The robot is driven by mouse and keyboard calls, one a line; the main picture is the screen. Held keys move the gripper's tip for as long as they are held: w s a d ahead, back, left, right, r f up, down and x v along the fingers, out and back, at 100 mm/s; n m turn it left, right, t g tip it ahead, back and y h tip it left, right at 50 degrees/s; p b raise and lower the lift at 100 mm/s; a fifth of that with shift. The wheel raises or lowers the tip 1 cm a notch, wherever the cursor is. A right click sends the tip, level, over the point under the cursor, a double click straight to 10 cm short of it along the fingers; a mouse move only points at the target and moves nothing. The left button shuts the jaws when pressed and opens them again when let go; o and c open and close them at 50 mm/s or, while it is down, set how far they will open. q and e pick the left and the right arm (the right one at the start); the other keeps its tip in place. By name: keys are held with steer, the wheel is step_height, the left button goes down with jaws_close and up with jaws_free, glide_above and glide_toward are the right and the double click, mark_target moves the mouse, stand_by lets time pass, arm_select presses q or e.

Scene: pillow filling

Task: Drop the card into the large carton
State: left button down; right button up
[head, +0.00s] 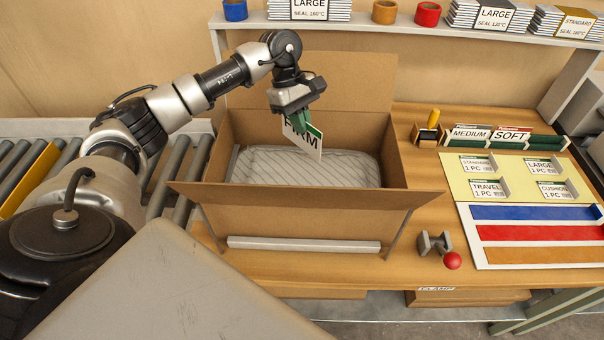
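The card (305,142) is white with a green top band and dark letters of which "IRM" is readable. It hangs tilted from my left gripper (296,112), which is shut on its upper edge. The gripper is over the large open carton (300,222), and the card is above the carton's opening. A pale quilted pillow (270,166) lies inside the carton. The carton's flaps are spread outward. My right gripper is not in view.
Rollers (178,185) lie left of the carton. On the table to the right are a card holder (543,142), a yellow board with cards (511,173), a coloured strip board (530,252) and a red-knobbed tool (451,260). A shelf (400,27) runs behind.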

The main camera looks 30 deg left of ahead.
mark_target(301, 142)
arm_select(q)
steer(key=shift+s+f+b, duration=0.1)
steer(key=shift+f+b, duration=1)
steer(key=shift+f, duration=1.95)
steer(key=c, duration=1.3)
jaws_free()
steer(key=shift+r, duration=0.1)
steer(key=b+v, duration=0.2)
steer(key=v, duration=0.7)
steer(key=shift+r, duration=0.15)
steer(key=shift+a+r+b, duration=0.3)
steer(key=shift+r+b, duration=0.05)
steer(key=shift+r, duration=0.3)
